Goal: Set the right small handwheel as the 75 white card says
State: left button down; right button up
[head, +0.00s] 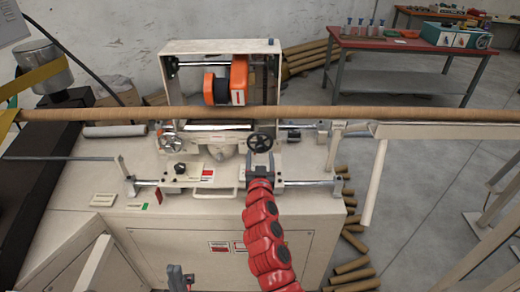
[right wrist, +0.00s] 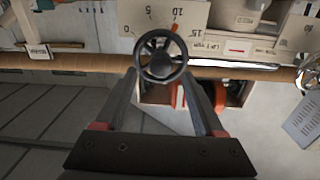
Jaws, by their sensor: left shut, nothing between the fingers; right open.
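The right small handwheel (head: 261,142) is dark and spoked, on the front of the cream winder. In the right wrist view the handwheel (right wrist: 160,57) stands before a scale plate (right wrist: 165,14) marked 0, 5, 10, 15, with an orange pointer (right wrist: 175,27) near 10. My right gripper (head: 261,165) is just below the wheel. In the right wrist view its open fingers (right wrist: 161,78) lie either side of the wheel's lower rim; contact cannot be told. My left gripper (head: 178,278) is shut and empty, low before the cabinet. I cannot identify the 75 white card; small labels are unreadable.
A second handwheel (head: 170,142) is on the left. A long brown tube (head: 390,113) crosses above both wheels. An orange-and-black unit (head: 227,85) sits in the frame behind. A red table (head: 410,45) stands at the back right, and loose tubes lie beside the cabinet.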

aim_at(260, 150)
jog(key=shift+w, duration=1.5)
grip_shut()
